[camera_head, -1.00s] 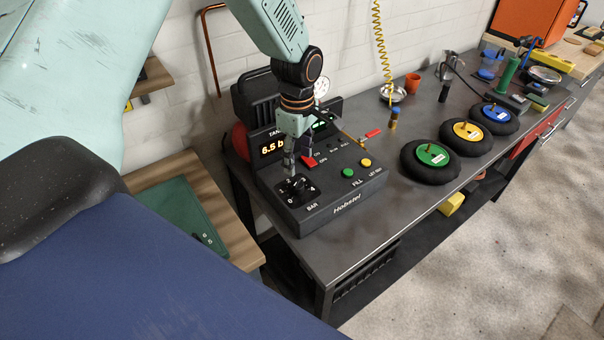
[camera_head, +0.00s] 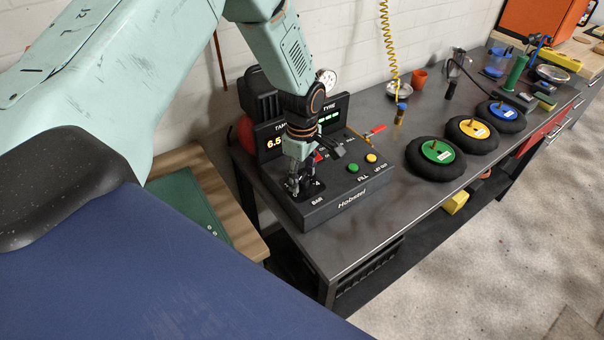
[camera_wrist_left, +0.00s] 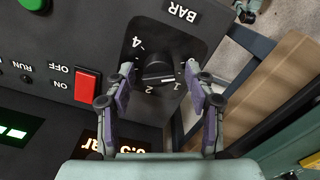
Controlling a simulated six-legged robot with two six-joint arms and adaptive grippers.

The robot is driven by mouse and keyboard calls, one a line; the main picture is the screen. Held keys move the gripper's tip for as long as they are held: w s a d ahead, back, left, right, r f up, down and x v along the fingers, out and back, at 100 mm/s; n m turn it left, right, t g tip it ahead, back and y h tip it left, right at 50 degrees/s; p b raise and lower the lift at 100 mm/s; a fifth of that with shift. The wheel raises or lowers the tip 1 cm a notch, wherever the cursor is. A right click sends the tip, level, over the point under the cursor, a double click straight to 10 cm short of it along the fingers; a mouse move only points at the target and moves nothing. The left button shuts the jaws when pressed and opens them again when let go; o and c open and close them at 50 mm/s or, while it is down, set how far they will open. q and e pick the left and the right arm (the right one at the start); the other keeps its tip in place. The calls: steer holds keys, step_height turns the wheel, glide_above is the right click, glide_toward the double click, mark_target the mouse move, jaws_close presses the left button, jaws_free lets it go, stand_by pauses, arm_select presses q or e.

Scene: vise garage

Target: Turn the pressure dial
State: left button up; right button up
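The pressure dial is a black knob (camera_wrist_left: 158,68) on a dark plate with printed numbers and the word BAR. In the left wrist view a pale mark on the knob lies toward the 1. My left gripper (camera_wrist_left: 160,75) is open, with one fingertip on each side of the knob. Whether the fingertips touch it, I cannot tell. In the head view my left gripper (camera_head: 293,186) points down over the dial and mostly hides it. My right gripper is in neither view.
The dial's black control box (camera_head: 345,203) stands on a grey bench. A red switch (camera_wrist_left: 87,86), green button (camera_head: 353,168) and yellow button (camera_head: 371,158) are close by. A lit display (camera_head: 272,143) sits behind the arm. Black tyres (camera_head: 430,160) lie to the right.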

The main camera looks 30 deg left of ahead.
arm_select(q)
steer(key=c, duration=1.1)
steer(key=shift+o, duration=0.2)
